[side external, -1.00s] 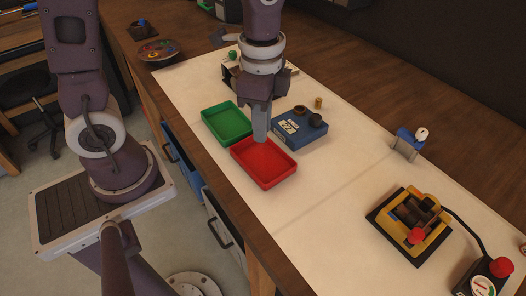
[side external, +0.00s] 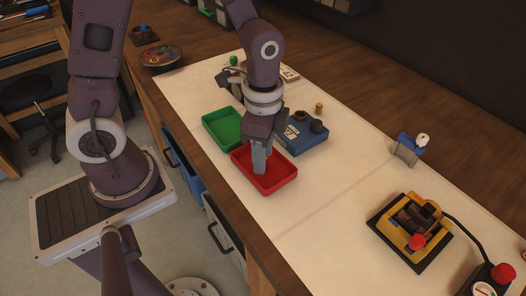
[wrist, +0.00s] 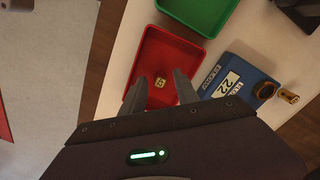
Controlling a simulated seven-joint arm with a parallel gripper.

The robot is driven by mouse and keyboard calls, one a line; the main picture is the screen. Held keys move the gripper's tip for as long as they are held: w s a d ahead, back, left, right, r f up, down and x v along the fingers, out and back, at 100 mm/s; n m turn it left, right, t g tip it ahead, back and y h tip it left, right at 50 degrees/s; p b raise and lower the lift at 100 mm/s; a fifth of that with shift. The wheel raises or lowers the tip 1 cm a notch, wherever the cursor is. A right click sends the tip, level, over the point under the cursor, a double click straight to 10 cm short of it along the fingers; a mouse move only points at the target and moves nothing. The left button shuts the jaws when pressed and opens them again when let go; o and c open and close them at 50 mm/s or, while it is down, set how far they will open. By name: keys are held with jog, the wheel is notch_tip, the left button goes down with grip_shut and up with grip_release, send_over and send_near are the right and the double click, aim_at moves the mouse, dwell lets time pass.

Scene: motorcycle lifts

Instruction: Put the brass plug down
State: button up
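In the side external view my gripper (side external: 262,160) points down over the left part of the red tray (side external: 281,184).
A green tray (side external: 222,127) stands behind the red one. A blue block (side external: 305,142) with a number label and dark round parts is close on the right, with another brass piece (side external: 319,108) behind it. A yellow-and-black lift model (side external: 410,228) stands at front right.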

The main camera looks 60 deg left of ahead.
notch_tip(320, 180, up, 12)
jog(key=r, duration=0.1)
jog(key=s+a+r+n+t, duration=0.2)
jog(key=s+n, duration=0.3)
jog(key=s+a+r+n+t, duration=0.2)
jog(key=s+r+n+t, duration=0.1)
jog(key=s+n, duration=0.2)
jog(key=shift+s+t, duration=0.3)
jog(key=shift+s, duration=0.35)
